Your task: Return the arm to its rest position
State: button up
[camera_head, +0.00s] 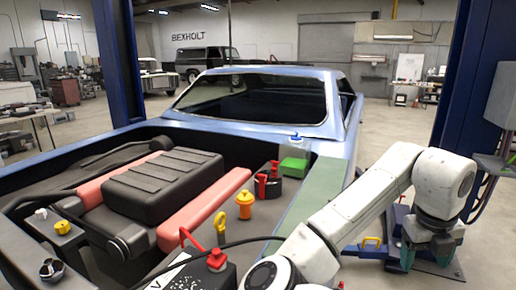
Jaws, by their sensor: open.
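My white arm (352,212) reaches from the bottom middle to the right and bends downward at its end. My gripper (427,256) hangs at the right, pointing down, outside the car's fender and over the floor. Its greenish fingers are apart and nothing shows between them. The fingertips are small and partly dark in this view.
The blue car's open engine bay holds a black engine cover (165,183), a yellow-handled part (245,204) and a red-capped part (217,258). Blue lift posts (467,75) flank the car.

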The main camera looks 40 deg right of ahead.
jog(key=w+a+f+n+t+h, duration=0.15)
jog(key=w+f+n, duration=0.3)
jog(key=n, duration=0.85)
jog(key=w+a+f+n+t+h, duration=0.1)
jog(key=w+a+f+n+h, duration=0.25)
jog(key=n, duration=0.95)
jog(key=s+a+f+n+y, duration=0.3)
jog(key=s+a+f+n, duration=0.1)
jog(key=a+f+n, duration=0.5)
jog(key=s+a+f+n+y, duration=0.4)
jog(key=a+f+n, duration=0.6)
jog(key=a, duration=0.4)
jog(key=shift+f+n+g, duration=0.3)
jog(key=shift+f+g, duration=0.1)
jog(key=shift+g, duration=0.05)
